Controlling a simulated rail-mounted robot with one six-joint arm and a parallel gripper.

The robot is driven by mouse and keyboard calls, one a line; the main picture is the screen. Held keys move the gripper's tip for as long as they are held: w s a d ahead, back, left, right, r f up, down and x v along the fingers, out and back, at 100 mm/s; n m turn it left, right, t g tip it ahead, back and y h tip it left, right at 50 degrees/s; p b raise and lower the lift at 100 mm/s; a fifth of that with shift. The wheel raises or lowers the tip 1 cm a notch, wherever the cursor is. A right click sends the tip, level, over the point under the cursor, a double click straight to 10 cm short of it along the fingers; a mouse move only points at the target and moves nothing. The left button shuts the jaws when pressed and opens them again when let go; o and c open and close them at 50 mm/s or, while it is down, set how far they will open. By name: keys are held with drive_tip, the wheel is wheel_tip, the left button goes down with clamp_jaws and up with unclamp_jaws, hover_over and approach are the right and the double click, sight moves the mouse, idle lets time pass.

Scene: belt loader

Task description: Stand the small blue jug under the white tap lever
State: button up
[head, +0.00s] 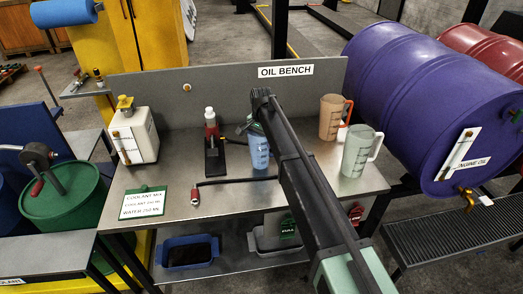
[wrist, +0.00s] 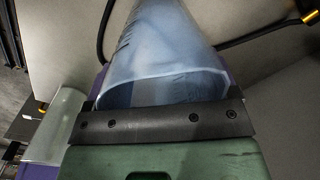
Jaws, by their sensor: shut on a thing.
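The small blue jug (head: 258,152) is at the middle of the oil bench, partly hidden behind my dark arm. In the wrist view the translucent blue jug (wrist: 160,60) fills the space just beyond my gripper (wrist: 155,122). My gripper is shut on it. In the head view the gripper (head: 254,125) is mostly hidden at the jug's upper part. I cannot tell whether the jug touches the bench top. A brass tap (head: 467,197) hangs low on the purple drum (head: 400,85) at the right, with a small white part beside it. I cannot clearly make out a white lever.
An orange jug (head: 330,117) and a larger grey-green jug (head: 355,155) stand at the bench's right. A dark grating (head: 440,240) lies below the drum.

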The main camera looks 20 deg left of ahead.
wheel_tip(320, 180, down, 3)
drive_tip(key=shift+r+b, duration=0.2)
drive_tip(key=shift+b, duration=0.25)
drive_tip(key=shift+r+p, duration=0.3)
drive_tip(key=shift+r, duration=0.05)
drive_tip(key=shift+f, duration=0.25)
drive_tip(key=o, duration=0.8)
drive_tip(key=shift+o, duration=0.2)
drive_tip(key=shift+r, duration=0.1)
wheel_tip(320, 180, up, 12)
drive_tip(key=p, duration=1.2)
drive_tip(key=shift+r, duration=0.15)
